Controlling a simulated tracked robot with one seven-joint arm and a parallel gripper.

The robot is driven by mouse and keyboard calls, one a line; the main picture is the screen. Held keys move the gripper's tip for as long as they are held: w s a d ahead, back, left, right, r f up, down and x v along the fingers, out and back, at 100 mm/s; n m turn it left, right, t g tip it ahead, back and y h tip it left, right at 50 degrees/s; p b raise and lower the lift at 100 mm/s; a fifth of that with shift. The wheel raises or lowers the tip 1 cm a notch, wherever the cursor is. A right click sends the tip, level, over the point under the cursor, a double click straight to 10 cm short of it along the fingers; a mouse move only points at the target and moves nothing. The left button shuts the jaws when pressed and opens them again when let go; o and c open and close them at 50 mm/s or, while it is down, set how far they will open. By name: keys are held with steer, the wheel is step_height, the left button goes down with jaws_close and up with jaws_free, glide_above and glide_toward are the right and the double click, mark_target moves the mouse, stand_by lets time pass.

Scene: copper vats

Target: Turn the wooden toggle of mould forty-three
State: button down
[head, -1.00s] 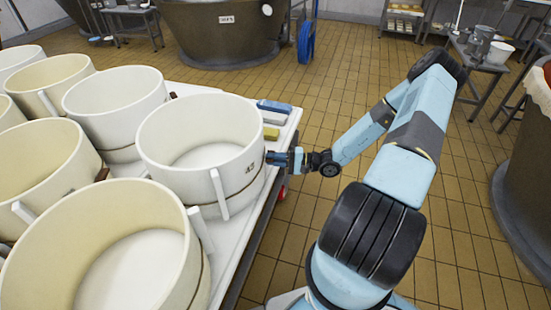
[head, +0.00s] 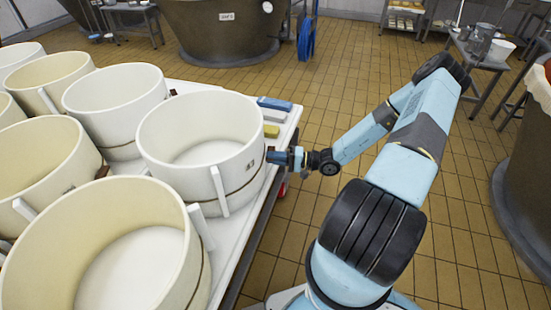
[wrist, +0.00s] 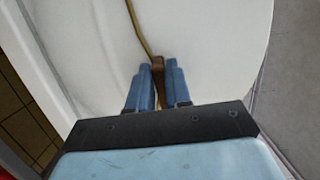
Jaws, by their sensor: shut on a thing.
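The mould (head: 185,160) with a small number plate (head: 251,165) is a white round tub at the right edge of the table. The plate's digits are too small to read surely. A thin cord (wrist: 138,30) runs along its white wall in the wrist view. My gripper (head: 272,157) is against the mould's right side. In the wrist view, my gripper (wrist: 156,72) has its two blue fingers closed on either side of the brown wooden toggle (wrist: 158,72), at the end of the cord. The toggle is hidden in the head view.
Several other white moulds (head: 110,245) crowd the white table (head: 235,240) to the left and front. A blue block (head: 274,103) and a yellow block (head: 271,131) lie behind my gripper. A large vat (head: 525,190) stands at far right. Tiled floor is clear between.

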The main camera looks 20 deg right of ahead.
steer(key=c, duration=1.4)
jaws_free()
steer(key=shift+s+f, duration=0.1)
steer(key=shift+f, duration=0.1)
steer(key=shift+o, duration=1.3)
steer(key=shift+r, duration=0.1)
steer(key=shift+d, duration=0.15)
steer(key=v, duration=1.3)
steer(key=shift+d, duration=0.3)
